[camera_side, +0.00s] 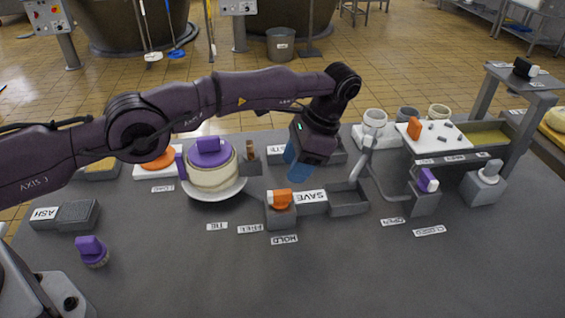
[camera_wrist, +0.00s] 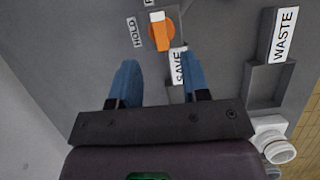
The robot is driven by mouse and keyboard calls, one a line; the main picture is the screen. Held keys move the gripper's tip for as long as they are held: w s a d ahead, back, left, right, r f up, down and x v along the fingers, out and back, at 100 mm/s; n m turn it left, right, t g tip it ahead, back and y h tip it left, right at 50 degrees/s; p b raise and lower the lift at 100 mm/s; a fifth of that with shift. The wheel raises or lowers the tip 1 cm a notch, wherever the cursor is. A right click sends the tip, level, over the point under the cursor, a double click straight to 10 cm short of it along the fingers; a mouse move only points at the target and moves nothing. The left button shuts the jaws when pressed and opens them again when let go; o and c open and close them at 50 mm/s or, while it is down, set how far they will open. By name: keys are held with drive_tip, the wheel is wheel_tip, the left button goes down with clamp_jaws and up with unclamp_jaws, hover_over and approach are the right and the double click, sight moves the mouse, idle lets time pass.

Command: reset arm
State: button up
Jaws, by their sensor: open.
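My gripper (camera_side: 297,168) hangs over the grey table, behind the SAVE bin, with its blue fingers pointing down. In the wrist view the two fingers of my gripper (camera_wrist: 161,68) are spread apart with nothing between them. An orange knob (camera_side: 282,199) with a white end sits on a grey block by the HOLD label, in front of my gripper. The orange knob (camera_wrist: 161,33) also shows beyond the fingertips in the wrist view. The SAVE label (camera_side: 310,197) is on the bin beside it, and one finger partly covers it in the wrist view.
A purple-handled brush (camera_side: 92,251) lies front left. A white board (camera_side: 432,136), cups (camera_side: 374,122) and a purple-handled lever (camera_side: 427,181) are at right. The front table is mostly clear.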

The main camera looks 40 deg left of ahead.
sight(288, 194)
drive_tip(key=f, duration=0.3)
drive_tip(key=shift+s+d+f+n, duration=0.2)
drive_tip(key=shift+d+n, duration=0.05)
drive_tip(key=shift+n, duration=0.05)
drive_tip(key=shift+s+r+h, duration=0.15)
drive_tip(key=shift+s+h, duration=0.1)
drive_tip(key=shift+h, duration=0.05)
drive_tip(key=s+a+r+n+t+h, duration=0.1)
drive_tip(key=s+a+r+n+t, duration=0.1)
drive_tip(key=s+a+r, duration=0.45)
drive_tip(key=s+a+r+n+t+h, duration=0.1)
drive_tip(key=s+a+r+n, duration=0.15)
drive_tip(key=r, duration=0.75)
drive_tip(key=s+a+r+n+t, duration=0.2)
drive_tip(key=s+a+r+t, duration=0.1)
drive_tip(key=s, duration=0.7)
drive_tip(key=s+a+r+n+t, duration=0.2)
drive_tip(key=s+a+r, duration=0.3)
drive_tip(key=s+a, duration=0.3)
drive_tip(key=shift+s+a+r+t+h, duration=0.2)
drive_tip(key=shift+s+t+h, duration=0.2)
drive_tip(key=shift+s, duration=0.95)
